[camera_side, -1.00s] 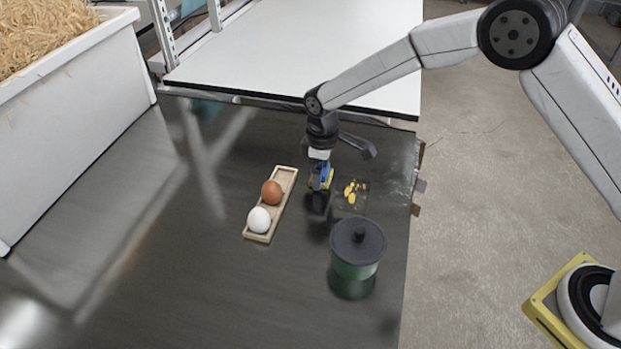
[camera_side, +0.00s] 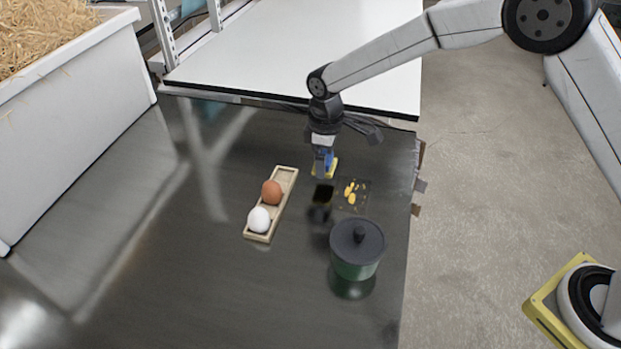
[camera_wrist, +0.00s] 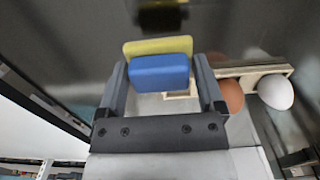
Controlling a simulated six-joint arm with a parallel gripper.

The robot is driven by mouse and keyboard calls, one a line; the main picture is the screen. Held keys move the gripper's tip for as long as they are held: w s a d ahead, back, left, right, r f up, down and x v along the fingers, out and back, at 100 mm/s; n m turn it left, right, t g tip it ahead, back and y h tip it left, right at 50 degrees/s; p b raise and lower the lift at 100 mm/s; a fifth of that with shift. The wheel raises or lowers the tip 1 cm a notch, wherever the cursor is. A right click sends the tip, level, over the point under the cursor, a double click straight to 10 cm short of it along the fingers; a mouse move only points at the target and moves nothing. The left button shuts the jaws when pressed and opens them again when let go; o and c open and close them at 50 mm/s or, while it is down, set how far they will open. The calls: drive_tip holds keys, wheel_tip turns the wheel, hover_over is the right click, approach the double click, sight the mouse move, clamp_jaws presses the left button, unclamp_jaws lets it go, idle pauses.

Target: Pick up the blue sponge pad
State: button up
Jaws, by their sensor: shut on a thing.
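The blue sponge pad (camera_wrist: 160,72) has a yellow layer along one side. It sits between the two fingers of my gripper (camera_wrist: 160,80) in the wrist view, and the gripper is shut on it. In the side view the sponge pad (camera_side: 329,163) hangs below my gripper (camera_side: 323,158), above the dark table (camera_side: 190,260). A dark shadow or reflection lies on the table beneath it, apart from it. The fingers hide part of the pad in the side view.
A wooden tray (camera_side: 284,181) with a brown egg (camera_side: 271,193) and a white egg (camera_side: 258,220) lies left of the gripper. A small dark square with yellow pieces (camera_side: 351,192) lies to the right. A dark-lidded green pot (camera_side: 357,250) stands in front. The left table area is clear.

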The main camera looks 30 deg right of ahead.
drive_tip(key=s+d+r, duration=0.3)
drive_tip(key=s+r, duration=0.6)
drive_tip(key=s, duration=0.3)
drive_tip(key=shift+s+d, duration=0.15)
drive_tip(key=shift+s, duration=0.2)
drive_tip(key=o, duration=0.5)
drive_tip(key=c, duration=0.3)
drive_tip(key=shift+w+a+f, duration=0.5)
drive_tip(key=shift+a+f, duration=0.15)
drive_tip(key=shift+f, duration=0.2)
drive_tip(key=shift+w+a+f, duration=0.5)
drive_tip(key=shift+a+f, duration=0.1)
drive_tip(key=shift+f, duration=0.2)
drive_tip(key=shift+w+a+f, duration=0.5)
drive_tip(key=shift+a+f, duration=0.15)
drive_tip(key=shift+f, duration=0.2)
drive_tip(key=shift+c, duration=0.2)
